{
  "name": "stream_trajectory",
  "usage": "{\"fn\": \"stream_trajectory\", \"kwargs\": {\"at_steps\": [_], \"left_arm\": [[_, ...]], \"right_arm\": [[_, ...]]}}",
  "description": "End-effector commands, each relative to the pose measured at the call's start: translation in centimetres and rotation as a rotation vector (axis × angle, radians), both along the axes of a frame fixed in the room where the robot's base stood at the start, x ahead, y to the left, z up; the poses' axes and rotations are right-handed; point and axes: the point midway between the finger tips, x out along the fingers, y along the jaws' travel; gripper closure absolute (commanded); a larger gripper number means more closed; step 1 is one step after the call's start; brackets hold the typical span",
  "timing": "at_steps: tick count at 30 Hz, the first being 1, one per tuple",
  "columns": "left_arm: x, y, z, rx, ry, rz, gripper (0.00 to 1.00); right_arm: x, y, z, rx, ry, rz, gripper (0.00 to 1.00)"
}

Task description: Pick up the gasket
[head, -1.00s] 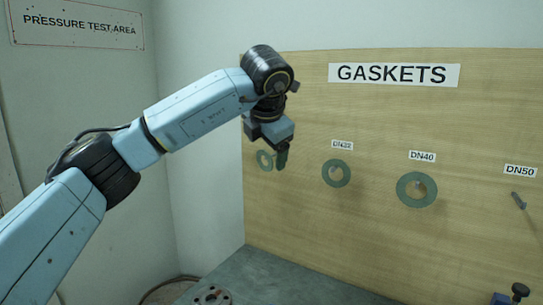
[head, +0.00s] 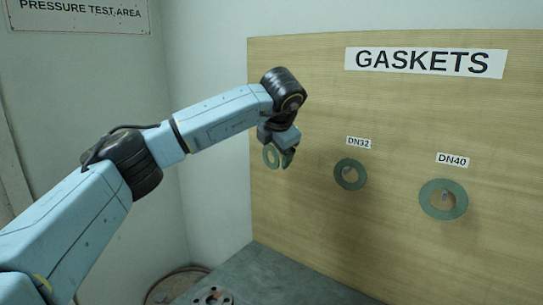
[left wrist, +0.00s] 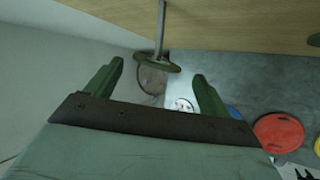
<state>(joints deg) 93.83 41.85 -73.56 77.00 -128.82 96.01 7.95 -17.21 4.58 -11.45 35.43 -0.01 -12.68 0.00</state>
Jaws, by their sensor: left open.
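Green ring gaskets hang on pegs on a wooden board. The leftmost, smallest gasket (head: 265,158) is partly covered by my left gripper (head: 281,158) in the head view; its label is hidden. A larger gasket (head: 339,173) hangs under the DN32 label and the largest (head: 427,200) under DN40. In the left wrist view my left gripper (left wrist: 157,88) is open, its green fingers wide apart. A gasket (left wrist: 158,66) on a metal peg shows nearly edge-on just beyond the fingertips, between them in the picture. No contact shows. My right gripper is out of view.
The board (head: 310,210) stands behind a grey bench (head: 270,275). A flange with bolt holes (head: 212,297) lies at the bench's near left. Red (left wrist: 279,133) and blue (left wrist: 235,113) discs show below in the left wrist view. The board is close to my left gripper.

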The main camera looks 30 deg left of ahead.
Motion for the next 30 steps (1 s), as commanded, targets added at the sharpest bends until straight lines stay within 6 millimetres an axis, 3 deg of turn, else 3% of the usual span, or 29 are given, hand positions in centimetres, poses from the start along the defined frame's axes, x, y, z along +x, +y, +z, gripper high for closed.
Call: {"fn": "stream_trajectory", "kwargs": {"at_steps": [3, 9, 17, 29, 30], "left_arm": [[1.1, 0.9, -1.0, 0.001, 0.004, 0.003, 0.19], [2.4, 1.9, -3.0, 0.0, 0.002, 0.0, 0.19], [2.6, 2.0, -3.3, 0.0, 0.001, -0.001, 0.19], [2.5, 2.0, -3.3, 0.0, 0.001, -0.001, 0.68], [2.5, 2.0, -3.3, 0.0, 0.001, -0.001, 0.69]], "right_arm": [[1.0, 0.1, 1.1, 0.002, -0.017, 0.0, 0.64], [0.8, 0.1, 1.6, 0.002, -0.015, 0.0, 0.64], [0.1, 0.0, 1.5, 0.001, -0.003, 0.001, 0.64], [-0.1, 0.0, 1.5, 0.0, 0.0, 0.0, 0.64], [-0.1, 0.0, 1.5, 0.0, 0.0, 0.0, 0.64]]}}
